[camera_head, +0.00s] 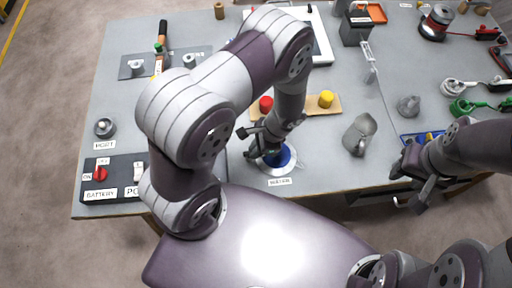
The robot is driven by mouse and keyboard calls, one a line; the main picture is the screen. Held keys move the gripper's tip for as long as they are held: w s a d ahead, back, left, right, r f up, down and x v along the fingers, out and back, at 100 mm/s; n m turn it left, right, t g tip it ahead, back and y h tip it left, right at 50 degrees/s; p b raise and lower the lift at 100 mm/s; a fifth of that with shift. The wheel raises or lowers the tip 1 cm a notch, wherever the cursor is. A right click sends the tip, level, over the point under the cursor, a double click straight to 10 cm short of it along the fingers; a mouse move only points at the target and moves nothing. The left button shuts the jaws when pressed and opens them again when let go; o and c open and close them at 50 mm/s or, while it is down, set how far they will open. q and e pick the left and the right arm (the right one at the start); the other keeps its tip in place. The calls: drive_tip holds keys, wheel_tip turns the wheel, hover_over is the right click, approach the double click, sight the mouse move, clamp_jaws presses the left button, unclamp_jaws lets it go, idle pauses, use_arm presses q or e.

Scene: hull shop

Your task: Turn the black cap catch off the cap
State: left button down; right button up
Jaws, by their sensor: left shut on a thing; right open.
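A blue cap (286,157) sits in a round pale fitting (277,170) near the table's front edge, behind a label that seems to read WATER. My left gripper (258,147) is down at the left side of the cap and shut on a small dark thing there, which looks to be the black cap catch. The fingers and wrist hide most of the catch and part of the cap, so its angle cannot be told. My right gripper (415,190) is open and empty at the table's front right edge, well apart from the cap.
A wooden strip with a red knob (266,103) and a yellow knob (326,99) lies just behind the cap. A grey metal piece (359,134) stands to the right. A black battery panel (114,180) is at the front left. Bare table lies between cap and grey piece.

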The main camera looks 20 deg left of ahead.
use_arm(q)
drive_tip(key=shift+a+r, duration=0.1)
drive_tip(key=shift+n, duration=0.4)
drive_tip(key=n, duration=0.1)
drive_tip(key=n+g, duration=0.1)
drive_tip(key=n+h+p, duration=0.1)
drive_tip(key=n, duration=0.1)
drive_tip(key=shift+w+a, duration=0.2)
drive_tip(key=shift+a, duration=0.1)
drive_tip(key=n, duration=0.1)
drive_tip(key=n+h, duration=0.1)
drive_tip(key=n, duration=0.1)
drive_tip(key=n+g+h, duration=0.1)
drive_tip(key=shift+w+a+n, duration=0.15)
drive_tip(key=shift+a+n, duration=0.15)
drive_tip(key=n, duration=0.2)
drive_tip(key=n+h+p, duration=0.1)
drive_tip(key=n, duration=0.1)
drive_tip(key=shift+a+h, duration=0.3)
drive_tip(key=shift+a, duration=0.05)
drive_tip(key=shift+s+a+n+h, duration=0.15)
drive_tip(key=shift+n+h, duration=0.2)
drive_tip(key=shift+n, duration=0.7)
drive_tip(key=shift+s+a+n+h, duration=0.1)
drive_tip(key=shift+n+h, duration=0.25)
drive_tip(key=shift+n, duration=1)
